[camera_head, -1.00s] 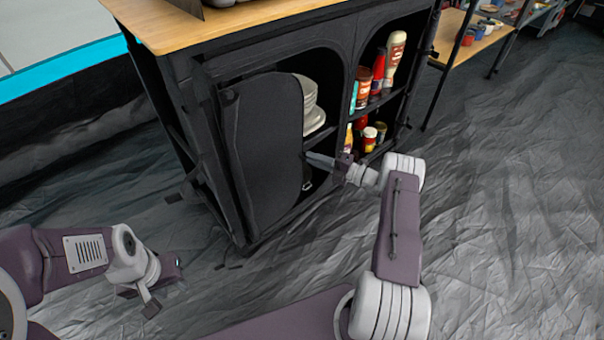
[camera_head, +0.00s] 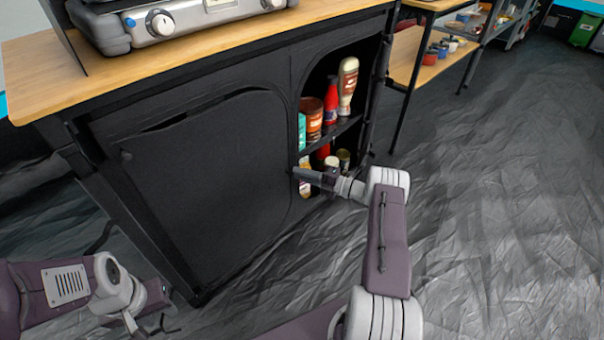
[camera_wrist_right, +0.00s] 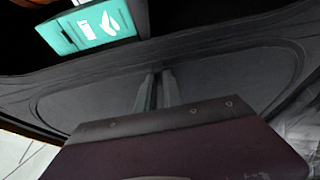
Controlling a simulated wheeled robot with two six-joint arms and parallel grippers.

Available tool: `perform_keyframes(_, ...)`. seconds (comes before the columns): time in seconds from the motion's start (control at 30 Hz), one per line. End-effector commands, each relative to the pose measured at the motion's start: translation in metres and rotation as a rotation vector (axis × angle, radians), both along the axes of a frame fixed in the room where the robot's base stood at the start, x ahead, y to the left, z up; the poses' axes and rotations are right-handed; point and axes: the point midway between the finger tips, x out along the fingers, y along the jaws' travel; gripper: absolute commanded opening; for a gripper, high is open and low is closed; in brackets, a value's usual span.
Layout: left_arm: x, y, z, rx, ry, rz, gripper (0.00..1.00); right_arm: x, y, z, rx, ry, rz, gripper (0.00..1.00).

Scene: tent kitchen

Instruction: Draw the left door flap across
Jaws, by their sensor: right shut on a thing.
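The left door flap (camera_head: 205,190) is a black fabric panel on the dark cabinet. It lies across the left opening, with a thin dark gap along its top edge, and hides the shelves behind it. My right gripper (camera_head: 298,172) is shut on the flap's free right edge, beside the divider between the two openings. In the right wrist view its two fingers (camera_wrist_right: 155,90) are close together against dark fabric (camera_wrist_right: 230,85). My left gripper (camera_head: 150,328) is low at the bottom left, apart from the cabinet; its finger opening is unclear.
The right opening stands open, with bottles (camera_head: 347,86) and jars on its shelves. A teal packet (camera_wrist_right: 90,28) is close to my right gripper. A stove (camera_head: 175,22) sits on the wooden top (camera_head: 235,42). The wrinkled grey floor (camera_head: 490,220) is clear at the right.

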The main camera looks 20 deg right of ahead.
Motion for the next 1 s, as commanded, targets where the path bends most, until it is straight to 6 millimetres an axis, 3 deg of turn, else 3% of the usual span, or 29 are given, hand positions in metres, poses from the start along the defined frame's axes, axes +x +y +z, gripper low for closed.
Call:
perform_keyframes(0.27, 0.000, 0.000, 0.000, 0.000, 0.000, 0.000, 0.36, 0.002, -0.006, 0.001, -0.003, -0.001, -0.018, 0.00)
perform_keyframes(0.3, 0.000, 0.000, 0.000, 0.000, 0.000, 0.000, 0.36, 0.002, -0.006, 0.001, -0.002, -0.002, -0.018, 0.22)
perform_keyframes(0.37, 0.000, 0.000, 0.000, 0.000, 0.000, 0.000, 0.36, 0.002, -0.005, 0.001, -0.002, -0.002, -0.017, 0.33)
perform_keyframes(0.7, 0.000, 0.000, 0.004, 0.000, 0.000, 0.000, 0.36, -0.002, -0.007, 0.003, -0.001, -0.001, -0.012, 0.33)
perform_keyframes(1.0, 0.000, 0.000, 0.033, 0.000, 0.000, 0.000, 0.36, -0.048, -0.051, 0.005, -0.001, -0.001, -0.018, 0.33)
